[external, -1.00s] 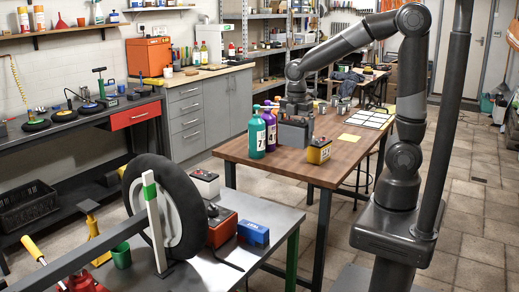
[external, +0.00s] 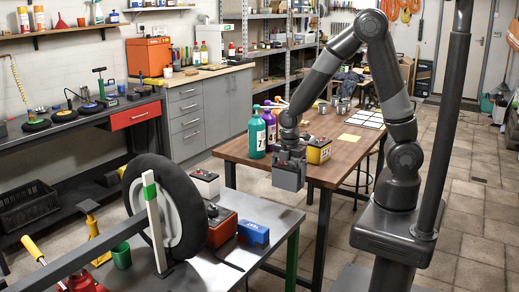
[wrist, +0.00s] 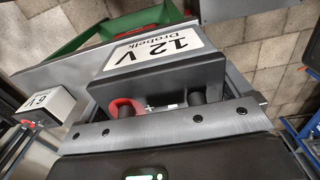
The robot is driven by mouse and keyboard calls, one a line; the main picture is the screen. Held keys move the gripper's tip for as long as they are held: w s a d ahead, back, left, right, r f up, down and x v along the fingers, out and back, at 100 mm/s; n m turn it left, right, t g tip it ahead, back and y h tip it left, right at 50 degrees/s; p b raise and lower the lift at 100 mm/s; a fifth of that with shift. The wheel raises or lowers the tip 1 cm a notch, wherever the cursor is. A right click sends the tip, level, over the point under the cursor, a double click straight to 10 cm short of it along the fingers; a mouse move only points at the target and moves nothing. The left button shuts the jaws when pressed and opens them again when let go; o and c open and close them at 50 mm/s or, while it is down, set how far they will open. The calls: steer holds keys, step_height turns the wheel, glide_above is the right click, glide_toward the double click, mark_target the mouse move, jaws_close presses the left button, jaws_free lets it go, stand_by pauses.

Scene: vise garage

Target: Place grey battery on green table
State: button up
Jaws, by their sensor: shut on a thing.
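The grey battery (external: 289,174) is held in my gripper (external: 290,155), in the air beside the near edge of the wooden table. In the wrist view the battery (wrist: 160,82) fills the middle, with a white "12 V" label, a red-ringed terminal and a dark terminal close to the jaws. My gripper (wrist: 155,125) is shut on its terminal end. The green table (external: 275,213), with a grey top and green legs, stands at the front, below and left of the battery. The battery is apart from its top.
The table carries a wheel (external: 170,208), a white-topped battery (external: 205,185), a red unit (external: 221,224) and a blue box (external: 253,233). Its right front corner looks clear. The wooden table (external: 338,160) holds a yellow battery (external: 319,150) and bottles (external: 257,135).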

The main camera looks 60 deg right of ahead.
steer(key=shift+w+a+f, duration=0.25)
steer(key=shift+a+f, duration=1.15)
steer(key=shift+f, duration=0.1)
steer(key=shift+w+a+f, duration=0.25)
steer(key=shift+a+f, duration=1.2)
steer(key=shift+f, duration=0.1)
steer(key=shift+w+a+f, duration=0.25)
steer(key=shift+a+f, duration=1.15)
steer(key=shift+f, duration=0.1)
steer(key=o, duration=1.4)
steer(key=shift+f, duration=0.1)
